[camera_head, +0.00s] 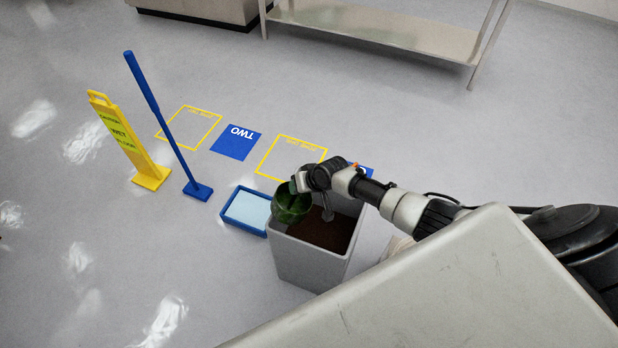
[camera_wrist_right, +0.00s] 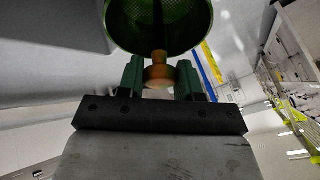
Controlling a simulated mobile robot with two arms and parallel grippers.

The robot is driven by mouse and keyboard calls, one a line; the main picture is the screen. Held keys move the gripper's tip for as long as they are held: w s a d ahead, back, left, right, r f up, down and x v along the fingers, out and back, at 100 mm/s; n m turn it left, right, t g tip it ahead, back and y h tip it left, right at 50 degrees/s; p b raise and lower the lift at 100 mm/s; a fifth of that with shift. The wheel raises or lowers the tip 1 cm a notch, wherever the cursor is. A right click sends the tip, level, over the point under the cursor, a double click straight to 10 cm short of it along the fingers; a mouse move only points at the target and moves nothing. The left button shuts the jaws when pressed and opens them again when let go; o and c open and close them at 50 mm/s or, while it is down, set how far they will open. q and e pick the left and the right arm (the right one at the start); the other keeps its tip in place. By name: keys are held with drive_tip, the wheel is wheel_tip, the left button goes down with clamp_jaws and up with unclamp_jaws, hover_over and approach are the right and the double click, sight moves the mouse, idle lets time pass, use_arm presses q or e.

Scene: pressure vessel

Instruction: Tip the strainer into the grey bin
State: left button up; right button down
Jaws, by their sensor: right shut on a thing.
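The strainer is a dark green round basket (camera_head: 293,205) at the left rim of the grey bin (camera_head: 306,264). In the right wrist view its mesh bowl (camera_wrist_right: 190,30) fills the top middle, tilted, with part of its inside showing. My right gripper (camera_head: 301,182) is shut on the strainer's brown handle end, which sits between the green fingers (camera_wrist_right: 158,76) in the wrist view. The bin is square and open at the top, with dark brown matter inside. Whether anything is in the strainer I cannot tell. My left gripper is not in view.
A blue tray with a pale inside (camera_head: 226,212) lies left of the bin. A blue pole on a flat foot (camera_head: 198,190) and a yellow wet-floor sign (camera_head: 126,145) stand further left. A steel table (camera_head: 390,30) is at the back. Open floor lies on the left.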

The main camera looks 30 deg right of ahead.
drive_tip(key=w+a+r+g+h+p, duration=0.1)
drive_tip(key=w+a+h+p, duration=0.1)
drive_tip(key=a, duration=0.3)
drive_tip(key=shift+a+r+n+h+p, duration=0.15)
drive_tip(key=shift+a+n+h+p, duration=0.2)
drive_tip(key=shift+h+p, duration=0.35)
